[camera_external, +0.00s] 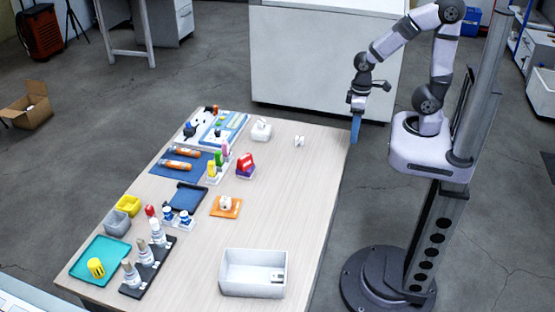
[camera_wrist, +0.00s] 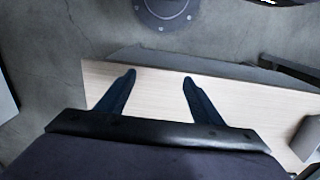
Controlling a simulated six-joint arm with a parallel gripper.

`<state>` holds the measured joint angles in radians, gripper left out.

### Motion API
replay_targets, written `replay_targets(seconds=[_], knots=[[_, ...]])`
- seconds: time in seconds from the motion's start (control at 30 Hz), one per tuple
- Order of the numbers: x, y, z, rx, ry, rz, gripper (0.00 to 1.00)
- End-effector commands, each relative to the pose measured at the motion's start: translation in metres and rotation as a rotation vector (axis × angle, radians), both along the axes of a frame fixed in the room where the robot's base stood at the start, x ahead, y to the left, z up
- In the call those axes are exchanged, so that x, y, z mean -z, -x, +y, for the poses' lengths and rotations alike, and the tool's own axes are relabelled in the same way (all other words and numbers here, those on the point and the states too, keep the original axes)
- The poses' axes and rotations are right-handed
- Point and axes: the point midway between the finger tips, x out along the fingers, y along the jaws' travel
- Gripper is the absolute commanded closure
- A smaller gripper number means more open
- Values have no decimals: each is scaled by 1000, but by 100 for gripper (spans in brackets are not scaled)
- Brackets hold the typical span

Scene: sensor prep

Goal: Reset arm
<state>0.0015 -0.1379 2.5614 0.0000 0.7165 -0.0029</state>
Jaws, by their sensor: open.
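My gripper (camera_external: 355,130) points down at the far right corner of the table (camera_external: 318,190), beside my base. In the wrist view its two dark blue fingers (camera_wrist: 158,78) are spread apart with nothing between them. Below them the wrist view shows bare wooden tabletop (camera_wrist: 150,95) and a table edge. My arm is folded up and back above the pedestal. The fingertips appear close to the table corner, but their exact height is hard to tell.
A white bin (camera_external: 253,290) stands at the table's near right. The table's right strip is clear.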

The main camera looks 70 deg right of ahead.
Motion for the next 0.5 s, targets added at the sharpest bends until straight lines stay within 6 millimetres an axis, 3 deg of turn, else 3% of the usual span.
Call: replay_targets(seconds=[0.5], knots=[[-53,0,0,-2,1,1,39]])
